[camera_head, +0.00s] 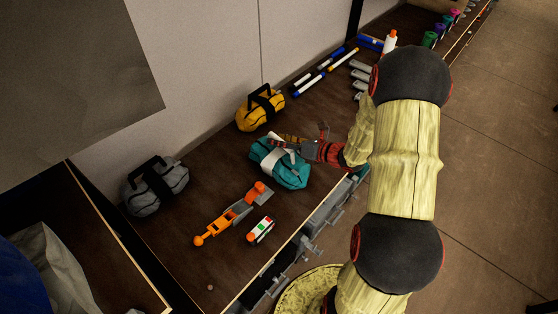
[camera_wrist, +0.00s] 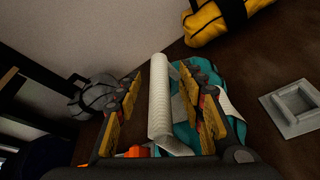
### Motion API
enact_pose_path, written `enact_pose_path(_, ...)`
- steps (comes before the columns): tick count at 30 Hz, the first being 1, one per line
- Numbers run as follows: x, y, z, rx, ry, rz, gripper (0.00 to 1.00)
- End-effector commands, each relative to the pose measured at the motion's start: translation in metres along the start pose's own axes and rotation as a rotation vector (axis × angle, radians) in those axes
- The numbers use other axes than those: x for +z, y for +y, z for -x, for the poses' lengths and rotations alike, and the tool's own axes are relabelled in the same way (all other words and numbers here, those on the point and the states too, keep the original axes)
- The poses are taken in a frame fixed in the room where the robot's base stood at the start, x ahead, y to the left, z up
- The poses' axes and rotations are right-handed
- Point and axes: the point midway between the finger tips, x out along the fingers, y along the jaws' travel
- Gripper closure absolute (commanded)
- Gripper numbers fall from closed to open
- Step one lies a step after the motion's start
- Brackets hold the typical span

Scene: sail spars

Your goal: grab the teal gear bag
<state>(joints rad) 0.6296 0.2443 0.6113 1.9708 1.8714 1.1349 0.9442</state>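The teal gear bag (camera_head: 290,174) lies on the dark brown shelf, with white strap-like parts on its top. In the wrist view the bag (camera_wrist: 215,80) is under and behind my right-hand finger. My gripper (camera_head: 287,142) is at the bag's upper side, pointing left over it. In the wrist view my gripper (camera_wrist: 160,75) has its two yellow-padded fingers spread apart. A white ribbed roll, seemingly the bag's handle (camera_wrist: 159,105), stands between them, with a gap on the left-hand finger's side. Contact on the right side is unclear. Part of the bag is hidden by the fingers.
A yellow bag (camera_head: 260,110) and a grey bag (camera_head: 155,185) sit along the wall. An orange tool (camera_head: 232,213) and a small white-and-orange block (camera_head: 260,230) lie in front. Blue-and-white tubes (camera_head: 325,75) lie farther back. A grey square fitting (camera_wrist: 294,105) is at right in the wrist view.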

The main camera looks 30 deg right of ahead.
Motion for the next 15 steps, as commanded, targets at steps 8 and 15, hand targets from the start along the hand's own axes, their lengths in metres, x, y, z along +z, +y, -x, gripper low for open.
enact_pose_path(8, 0.0003, 0.0002, 0.0004, 0.000, 0.000, 0.000, 0.68)
enact_pose_path(15, 0.0002, 0.0002, 0.0004, 0.000, 0.000, 0.000, 0.81)
